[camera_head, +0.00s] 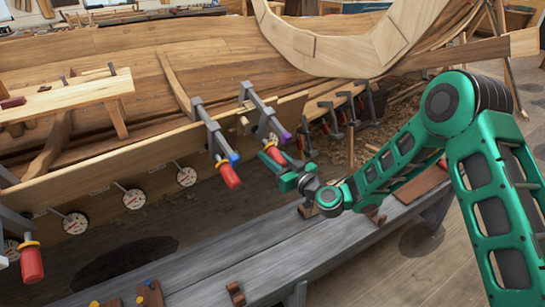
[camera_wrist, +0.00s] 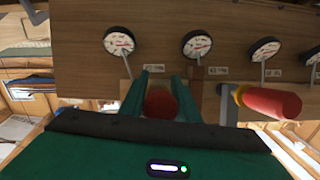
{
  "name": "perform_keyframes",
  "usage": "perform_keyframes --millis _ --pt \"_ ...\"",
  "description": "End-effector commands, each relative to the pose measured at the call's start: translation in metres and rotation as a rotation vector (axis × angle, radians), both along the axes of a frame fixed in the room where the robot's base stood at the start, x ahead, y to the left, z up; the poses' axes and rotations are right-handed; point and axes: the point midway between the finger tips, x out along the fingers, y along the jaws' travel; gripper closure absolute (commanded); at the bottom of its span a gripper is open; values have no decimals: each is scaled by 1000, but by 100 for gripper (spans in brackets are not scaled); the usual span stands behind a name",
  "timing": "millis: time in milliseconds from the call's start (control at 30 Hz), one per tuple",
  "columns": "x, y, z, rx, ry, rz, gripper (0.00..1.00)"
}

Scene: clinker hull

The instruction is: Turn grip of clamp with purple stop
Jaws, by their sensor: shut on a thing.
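The clamp with the purple stop (camera_head: 286,138) hangs on the upper plank edge of the hull, its grey bar (camera_head: 258,102) sloping down to the right. Its red grip (camera_head: 276,155) shows partly beside my gripper (camera_head: 269,158). In the wrist view my gripper (camera_wrist: 161,100) has its two green fingers on either side of the round red grip end (camera_wrist: 160,104), shut on it. The fingers and palm hide part of the grip. The purple stop does not show clearly in the wrist view.
Left of it hangs a clamp with a blue stop (camera_head: 235,158) and a red grip (camera_head: 229,177). A neighbouring red grip (camera_wrist: 270,101) is close to my gripper's right in the wrist view. Several dials (camera_head: 187,177) line the plank. A grey bench (camera_head: 215,262) runs below.

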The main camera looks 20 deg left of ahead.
Motion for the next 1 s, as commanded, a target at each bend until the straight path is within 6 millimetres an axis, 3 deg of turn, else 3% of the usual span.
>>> perform_keyframes --millis 600,1000 --pt "-4 0 1 251 374 170 93" --pt "-6 1 2 347 519 237 93"
